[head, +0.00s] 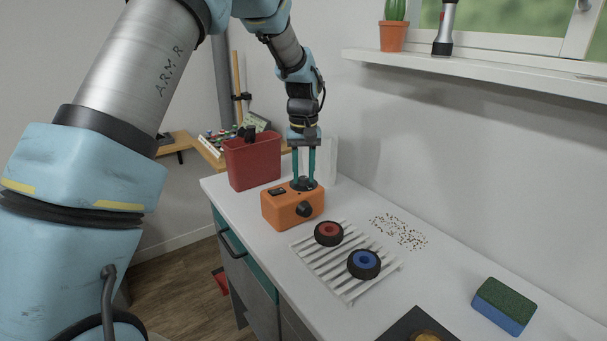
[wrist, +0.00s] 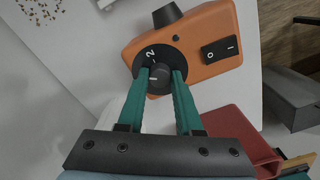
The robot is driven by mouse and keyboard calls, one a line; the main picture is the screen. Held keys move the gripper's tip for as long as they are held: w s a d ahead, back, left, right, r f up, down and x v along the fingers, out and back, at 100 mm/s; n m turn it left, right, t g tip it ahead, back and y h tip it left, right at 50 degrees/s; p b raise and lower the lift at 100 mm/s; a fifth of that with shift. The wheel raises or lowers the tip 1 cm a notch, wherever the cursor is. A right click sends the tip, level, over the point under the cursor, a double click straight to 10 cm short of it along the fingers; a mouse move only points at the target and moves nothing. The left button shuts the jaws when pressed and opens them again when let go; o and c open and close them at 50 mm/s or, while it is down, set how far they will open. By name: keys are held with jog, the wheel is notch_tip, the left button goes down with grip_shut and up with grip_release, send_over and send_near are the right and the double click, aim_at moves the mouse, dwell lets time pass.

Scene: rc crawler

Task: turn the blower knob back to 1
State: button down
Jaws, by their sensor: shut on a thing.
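The orange blower (head: 285,213) stands on the white counter, with a black nozzle (head: 303,210) facing front. On its top is a round black dial plate with a black knob (wrist: 159,80) in the middle. In the wrist view a white 2 shows on the plate above the knob; no 1 can be made out. My gripper (head: 304,181) points down from above, its two green fingers on either side of the knob. In the wrist view my gripper (wrist: 161,75) is shut on the knob, and the fingers hide part of the dial.
A red bin (head: 252,163) stands close behind the blower. A white slatted rack (head: 330,262) holds a red-hubbed wheel (head: 328,233) and a blue-hubbed wheel (head: 364,264). Brown crumbs (head: 399,231) lie near the wall. A green-and-blue sponge (head: 503,306) is at the right.

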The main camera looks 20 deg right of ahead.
aim_at(303, 178)
jog(key=n, duration=0.6)
jog(key=shift+p, duration=0.3)
dwell(0.4)
jog(key=c, duration=0.6)
grip_release()
jog(key=shift+o, duration=0.2)
notch_tip(303, 178, up, 11)
jog(key=b, duration=0.2)
jog(key=shift+f, duration=0.1)
